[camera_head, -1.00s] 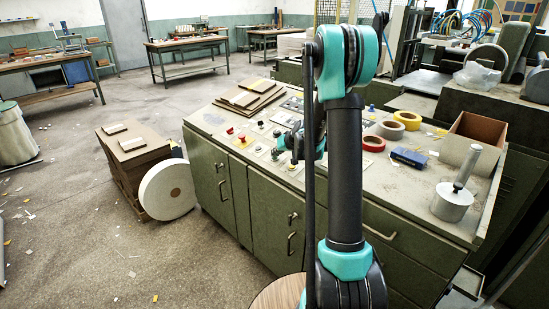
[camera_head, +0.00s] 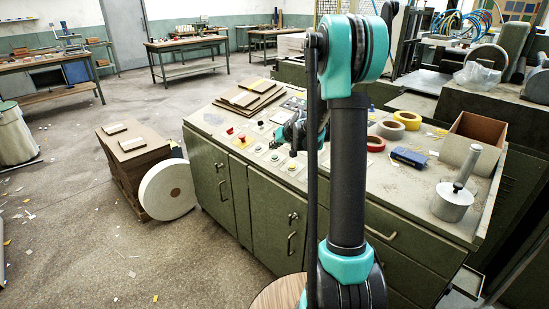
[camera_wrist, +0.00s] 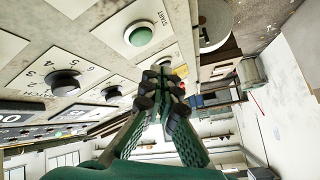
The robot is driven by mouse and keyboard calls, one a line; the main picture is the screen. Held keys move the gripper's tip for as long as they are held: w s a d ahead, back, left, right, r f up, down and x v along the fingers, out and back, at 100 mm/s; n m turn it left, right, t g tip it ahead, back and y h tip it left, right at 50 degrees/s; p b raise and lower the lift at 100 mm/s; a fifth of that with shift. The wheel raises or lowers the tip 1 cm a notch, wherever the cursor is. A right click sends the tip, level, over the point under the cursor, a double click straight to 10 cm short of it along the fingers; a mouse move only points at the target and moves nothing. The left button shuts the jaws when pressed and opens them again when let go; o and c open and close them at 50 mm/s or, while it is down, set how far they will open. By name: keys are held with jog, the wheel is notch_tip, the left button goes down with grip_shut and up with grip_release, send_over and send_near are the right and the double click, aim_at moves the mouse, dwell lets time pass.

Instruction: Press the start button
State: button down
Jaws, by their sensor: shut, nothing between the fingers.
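The start button is a round green button (camera_wrist: 138,35) in a pale ring on a white plate marked START, in the upper middle of the wrist view. My gripper (camera_wrist: 160,84) is shut and empty, its fingertips together below and a little right of the button in that picture. A gap shows between the tips and the button in the picture; its depth is hard to judge. In the head view, my gripper (camera_head: 291,134) is small over the control panel, partly hidden by my arm.
Black knobs (camera_wrist: 62,83) sit beside the button. The panel lies on a green cabinet (camera_head: 268,205), with a red button (camera_head: 230,131) at its left. Cardboard sheets (camera_head: 246,98), tape rolls (camera_head: 407,120), a blue box (camera_head: 409,157) and a metal weight (camera_head: 453,203) also stand on top.

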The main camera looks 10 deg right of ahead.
jog(key=shift+s+a+r, duration=0.1)
jog(key=shift+a+r, duration=0.05)
jog(key=shift+r, duration=0.45)
jog(key=shift+s+a+r, duration=0.1)
jog(key=shift+r, duration=0.5)
jog(key=s+d+f+g+h, duration=0.1)
jog(key=s+f, duration=0.1)
jog(key=s, duration=1.1)
jog(key=s+d+f+g+h, duration=0.1)
jog(key=s+f+h, duration=0.1)
jog(key=s, duration=1.2)
jog(key=s+d+f+g+h, duration=0.1)
jog(key=s+d+f+g, duration=0.1)
jog(key=s, duration=1.1)
jog(key=shift+s+f+m, duration=0.3)
jog(key=shift+s+f, duration=0.05)
jog(key=shift+f, duration=0.45)
jog(key=shift+a, duration=0.1)
